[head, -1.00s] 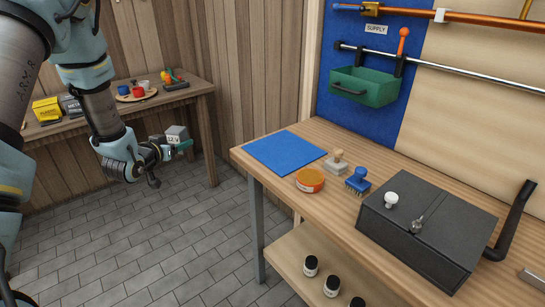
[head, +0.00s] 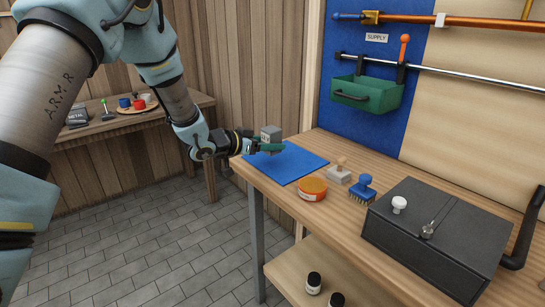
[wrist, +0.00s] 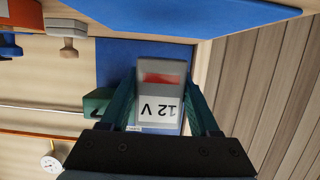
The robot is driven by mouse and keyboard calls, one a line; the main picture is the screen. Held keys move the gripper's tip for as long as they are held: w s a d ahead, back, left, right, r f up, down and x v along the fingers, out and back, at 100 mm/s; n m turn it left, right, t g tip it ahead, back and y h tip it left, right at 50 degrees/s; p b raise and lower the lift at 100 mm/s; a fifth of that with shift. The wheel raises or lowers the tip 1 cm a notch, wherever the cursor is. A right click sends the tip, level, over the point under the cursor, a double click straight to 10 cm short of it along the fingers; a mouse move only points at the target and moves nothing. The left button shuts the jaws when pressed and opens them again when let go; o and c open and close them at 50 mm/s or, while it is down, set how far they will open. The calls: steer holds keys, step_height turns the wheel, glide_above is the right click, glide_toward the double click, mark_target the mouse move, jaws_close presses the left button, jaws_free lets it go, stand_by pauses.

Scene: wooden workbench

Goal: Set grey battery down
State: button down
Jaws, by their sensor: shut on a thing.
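The grey battery (head: 271,135) is held in my gripper (head: 268,147) at the left end of the workbench. In the wrist view the battery (wrist: 163,82) shows a red patch and a white "12 V" label, upside down in the picture, between the two green fingers. My gripper is shut on it. In the head view it appears above or at the back left of the blue mat (head: 290,168). I cannot tell whether the battery touches the mat. The mat also shows at the top of the wrist view (wrist: 215,14).
On the workbench (head: 335,208), right of the mat, are an orange-lidded tin (head: 312,188), a wooden-handled stamp (head: 340,172), a blue brush (head: 362,188) and a black box (head: 435,235). A green bin (head: 365,92) hangs behind. A side table (head: 110,125) stands at the back left.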

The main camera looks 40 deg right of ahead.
mark_target(270, 165)
steer(key=shift+f, duration=2.15)
steer(key=shift+f, duration=0.2)
steer(key=shift+c, duration=0.6)
jaws_free()
